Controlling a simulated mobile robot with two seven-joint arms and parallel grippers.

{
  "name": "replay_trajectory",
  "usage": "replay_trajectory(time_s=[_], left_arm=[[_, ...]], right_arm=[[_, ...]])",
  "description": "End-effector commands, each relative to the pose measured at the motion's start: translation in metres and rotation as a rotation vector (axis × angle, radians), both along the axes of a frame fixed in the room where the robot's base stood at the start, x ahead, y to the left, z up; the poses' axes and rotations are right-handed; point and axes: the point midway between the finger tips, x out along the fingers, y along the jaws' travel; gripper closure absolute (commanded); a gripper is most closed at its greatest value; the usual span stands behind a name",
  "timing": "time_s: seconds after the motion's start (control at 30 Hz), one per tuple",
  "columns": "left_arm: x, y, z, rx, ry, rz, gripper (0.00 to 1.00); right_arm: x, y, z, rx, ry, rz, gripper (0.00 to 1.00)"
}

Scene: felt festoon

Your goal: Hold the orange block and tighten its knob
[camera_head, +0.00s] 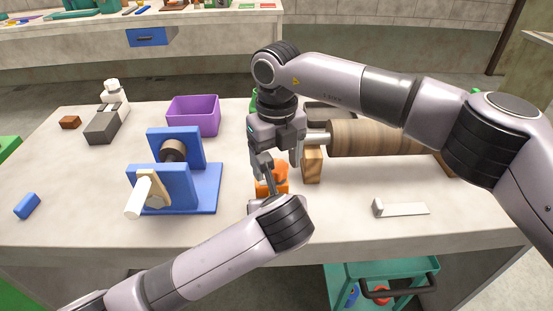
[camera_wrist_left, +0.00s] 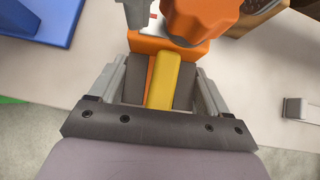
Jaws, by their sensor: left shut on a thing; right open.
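The orange block (camera_head: 262,187) stands near the front middle of the table, with a faceted orange knob (camera_head: 281,170) on top. The block (camera_wrist_left: 147,44) and the knob (camera_wrist_left: 200,18) also show in the left wrist view. A yellow bar (camera_wrist_left: 163,80) extends from the block between my left gripper's fingers. My left gripper (camera_wrist_left: 163,88) is shut on this yellow bar at the block's near side. My right gripper (camera_head: 274,165) is open and points down from above, close around or beside the knob. I cannot tell whether it touches the knob.
A blue stand (camera_head: 205,190) with a crank is left of the block. A purple bin (camera_head: 193,115) is behind it. A wooden roller (camera_head: 370,138) on wooden supports lies close right. A white L-shaped piece (camera_head: 402,209) lies at the front right. The front left table is fairly clear.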

Motion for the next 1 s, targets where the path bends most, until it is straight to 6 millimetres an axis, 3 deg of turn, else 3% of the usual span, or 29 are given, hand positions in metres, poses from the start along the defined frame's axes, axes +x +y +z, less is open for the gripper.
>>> replay_trajectory(time_s=[0.13,0.3,1.0], left_arm=[[-0.0001,0.0,-0.0004,0.0,0.001,0.0,0.66],[-0.0001,0.0,-0.0004,0.0,0.001,0.0,0.66],[-0.0001,0.0,-0.0004,0.0,0.001,0.0,0.66]], right_arm=[[0.0,-0.0001,-0.0001,0.0,0.0,0.0,0.27],[0.0,-0.0001,0.0001,0.0,0.0,0.0,0.83],[0.0004,0.0001,0.0009,0.001,-0.002,-0.136,0.84]])
